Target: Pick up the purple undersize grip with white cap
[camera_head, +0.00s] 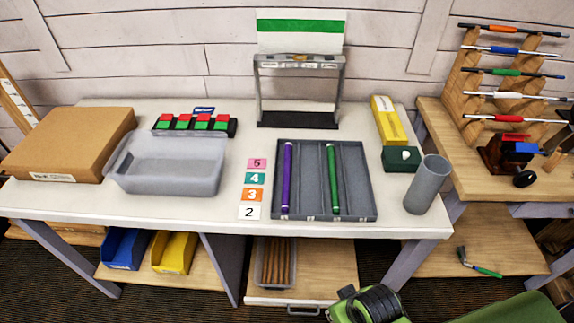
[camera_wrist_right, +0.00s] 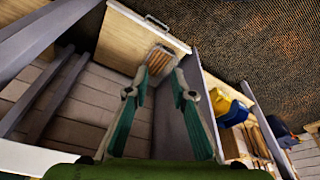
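A long purple grip (camera_head: 287,180) lies lengthwise in the left compartment of a grey divided tray (camera_head: 358,214) on the white table. Its end cap is too small to make out clearly. A green grip (camera_head: 333,180) lies in another compartment of the same tray, to its right. My right gripper (camera_wrist_right: 160,78) shows in the right wrist view with its two fingers apart and nothing between them. It points toward the area below the table, away from the tray. My left gripper is in neither view.
Number cards (camera_head: 254,179) lie left of the tray, beside a clear bin (camera_head: 166,181). A grey cylinder (camera_head: 427,184) and dark green box (camera_head: 401,160) stand to its right. A stand (camera_head: 299,119) is behind. Under the table is an open drawer (camera_head: 325,271).

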